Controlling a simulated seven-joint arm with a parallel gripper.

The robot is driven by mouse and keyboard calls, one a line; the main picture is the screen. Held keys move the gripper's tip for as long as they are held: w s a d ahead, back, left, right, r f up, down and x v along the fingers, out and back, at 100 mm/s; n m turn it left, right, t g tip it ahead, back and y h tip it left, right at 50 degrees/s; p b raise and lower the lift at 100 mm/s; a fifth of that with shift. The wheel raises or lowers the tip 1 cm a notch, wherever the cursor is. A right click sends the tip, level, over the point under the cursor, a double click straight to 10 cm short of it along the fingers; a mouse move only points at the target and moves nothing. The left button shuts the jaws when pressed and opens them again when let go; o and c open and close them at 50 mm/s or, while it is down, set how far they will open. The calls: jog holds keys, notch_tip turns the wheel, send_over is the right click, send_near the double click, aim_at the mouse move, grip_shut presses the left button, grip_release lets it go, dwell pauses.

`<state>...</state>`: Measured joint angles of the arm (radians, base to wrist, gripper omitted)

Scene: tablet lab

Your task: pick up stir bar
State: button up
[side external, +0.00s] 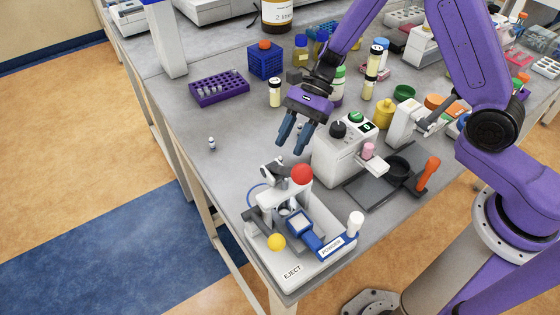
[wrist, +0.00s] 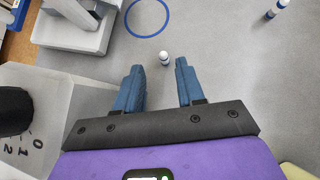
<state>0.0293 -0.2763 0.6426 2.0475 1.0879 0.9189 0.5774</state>
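My gripper (side external: 290,148) is above the bench with its two blue fingers pointing down. In the wrist view my gripper (wrist: 159,64) is open, with a clear gap between the fingers. A small white piece with a dark band (wrist: 165,58), which may be the stir bar, shows on the grey bench between the fingertips, not held. I cannot make it out in the side view. A second small white piece with blue bands (wrist: 277,9) is at the top right of the wrist view. A similar small piece (side external: 211,143) is on the open bench left of my gripper in the side view.
A blue ring (wrist: 147,17) lies beyond the fingertips. The white powder device (side external: 318,268) with a red ball stands at the front edge. A white dial device (side external: 340,160) is close right of my gripper. A purple rack (side external: 219,90) stands behind left.

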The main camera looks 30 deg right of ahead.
aim_at(280, 157)
jog(key=shift+a+r+x, duration=0.1)
jog(key=shift+a+x, duration=0.05)
jog(key=shift+x, duration=1.15)
jog(key=shift+a+r+x, duration=0.1)
jog(key=shift+a+x, duration=0.05)
jog(key=shift+x, duration=1.15)
jog(key=shift+w, duration=0.15)
grip_shut()
